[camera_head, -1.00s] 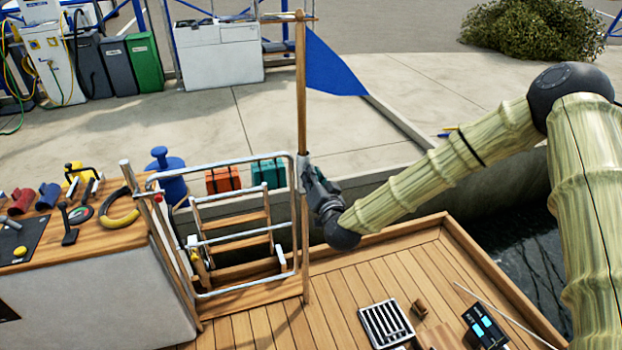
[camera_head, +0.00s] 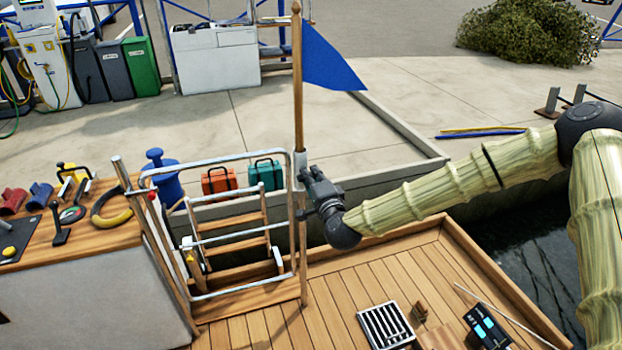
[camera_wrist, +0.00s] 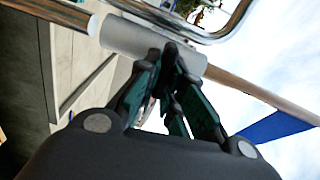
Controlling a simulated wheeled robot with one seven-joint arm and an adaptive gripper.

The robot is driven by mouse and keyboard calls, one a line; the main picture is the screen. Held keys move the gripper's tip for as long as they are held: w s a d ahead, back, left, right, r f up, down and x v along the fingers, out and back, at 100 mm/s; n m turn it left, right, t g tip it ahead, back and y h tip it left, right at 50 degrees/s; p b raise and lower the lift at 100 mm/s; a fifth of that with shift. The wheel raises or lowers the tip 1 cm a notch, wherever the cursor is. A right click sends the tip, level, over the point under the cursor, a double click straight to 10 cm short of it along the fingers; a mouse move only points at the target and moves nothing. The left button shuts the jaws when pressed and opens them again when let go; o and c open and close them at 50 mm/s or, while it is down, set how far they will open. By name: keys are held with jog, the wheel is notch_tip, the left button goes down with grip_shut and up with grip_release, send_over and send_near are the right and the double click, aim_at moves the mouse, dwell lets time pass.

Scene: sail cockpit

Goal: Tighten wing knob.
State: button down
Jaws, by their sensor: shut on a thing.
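A wooden flagpole with a blue flag (camera_head: 329,62) stands upright in a pale grey sleeve (camera_head: 300,163) beside the metal rail. The sleeve also shows in the wrist view (camera_wrist: 128,37), lying across the picture. My gripper (camera_head: 306,181) is at the sleeve, reaching it from the right. In the wrist view, my gripper's fingers (camera_wrist: 170,58) come together at the sleeve's side, shut on a small dark part that I take to be the wing knob. The fingers hide most of the knob, so its angle and tightness cannot be told.
A tubular rail with a folding ladder (camera_head: 232,225) stands left of my gripper. A wooden counter (camera_head: 118,237) with tools is farther left. Orange (camera_head: 219,181) and teal (camera_head: 266,175) cases sit behind the rail.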

jog(key=shift+f+m, duration=0.1)
jog(key=shift+m, duration=0.6)
jog(key=c, duration=1.5)
grip_release()
jog(key=shift+d, duration=0.1)
jog(key=shift+c, duration=0.2)
jog(key=v, duration=1.2)
